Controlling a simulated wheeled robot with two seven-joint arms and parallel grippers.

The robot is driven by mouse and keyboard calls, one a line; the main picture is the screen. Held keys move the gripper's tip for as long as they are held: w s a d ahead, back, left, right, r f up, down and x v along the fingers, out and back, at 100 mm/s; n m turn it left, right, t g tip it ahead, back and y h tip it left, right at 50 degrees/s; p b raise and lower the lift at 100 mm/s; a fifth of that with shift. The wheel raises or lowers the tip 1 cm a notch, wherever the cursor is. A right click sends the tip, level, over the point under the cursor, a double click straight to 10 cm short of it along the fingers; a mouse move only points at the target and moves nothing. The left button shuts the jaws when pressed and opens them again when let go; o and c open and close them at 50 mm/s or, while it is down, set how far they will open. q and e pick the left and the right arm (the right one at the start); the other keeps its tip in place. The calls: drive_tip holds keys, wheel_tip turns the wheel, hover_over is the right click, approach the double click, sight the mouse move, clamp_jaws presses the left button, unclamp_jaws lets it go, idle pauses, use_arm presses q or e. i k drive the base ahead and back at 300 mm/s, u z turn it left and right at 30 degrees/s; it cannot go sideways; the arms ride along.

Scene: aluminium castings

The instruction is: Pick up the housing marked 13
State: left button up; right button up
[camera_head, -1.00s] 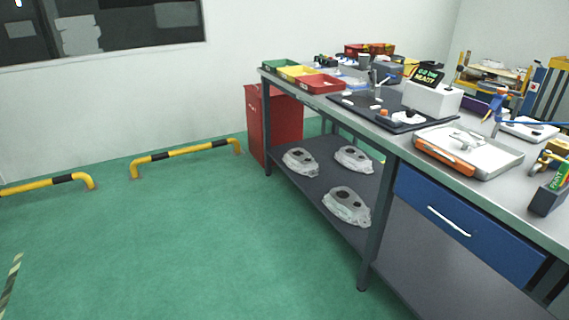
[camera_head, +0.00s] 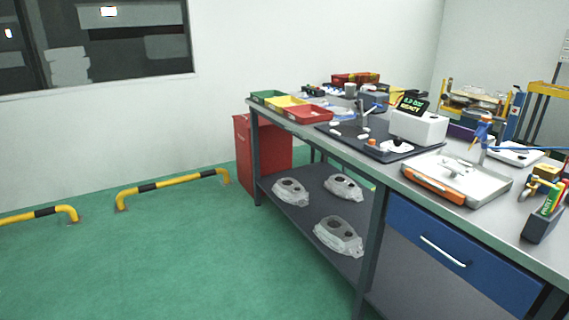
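Three grey aluminium housings lie on the dark lower shelf (camera_head: 296,222) of the workbench. One housing (camera_head: 290,191) is at the back left, one housing (camera_head: 343,187) at the back right, and one housing (camera_head: 338,236) nearer the front. Each has dark openings in its upper face. They stand apart from one another. Any number marks are too small to read, so I cannot tell which is 13. Neither of my grippers shows in the head view.
The workbench top (camera_head: 430,152) holds coloured trays, a black mat, a white display box (camera_head: 418,126) and an orange-edged tray. A bench leg (camera_head: 371,250) stands right of the shelf. Yellow-black floor rails (camera_head: 175,187) and a red cabinet (camera_head: 264,153) stand behind. Green floor at left is clear.

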sight(288, 190)
drive_tip(key=u, duration=0.7)
drive_tip(key=i, duration=2.2)
drive_tip(key=z, duration=0.3)
drive_tip(key=i, duration=2.05)
drive_tip(key=z, duration=1.2)
drive_tip(key=i, duration=0.65)
drive_tip(key=z, duration=0.1)
